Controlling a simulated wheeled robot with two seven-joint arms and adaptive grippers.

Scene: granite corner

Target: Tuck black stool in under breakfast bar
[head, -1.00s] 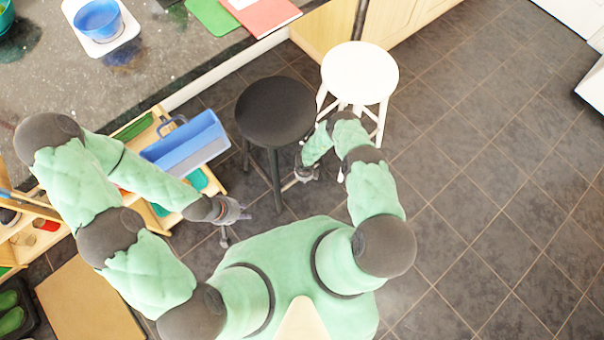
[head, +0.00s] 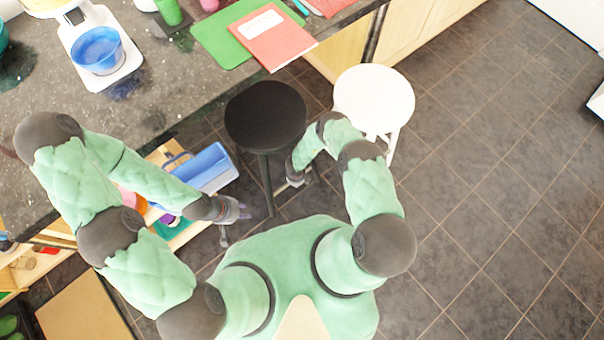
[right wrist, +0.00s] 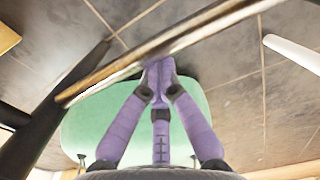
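The black stool (head: 265,112) stands upright on the tiles. My right gripper (head: 298,180) is low at the stool's legs, partly hidden by my arm. In the right wrist view its purple fingers (right wrist: 158,72) come together at a brown-edged rung of the stool (right wrist: 165,45), closed on it. A dark leg (right wrist: 50,125) is at left there. My left gripper (head: 237,226) is open and empty, left of the stool.
A white stool (head: 374,95) stands just right of the black one. Left of the black stool is a wooden shelf trolley with a blue caddy (head: 205,168). A red book (head: 265,38), green mat (head: 215,45) and scale (head: 110,72) lie on the bar.

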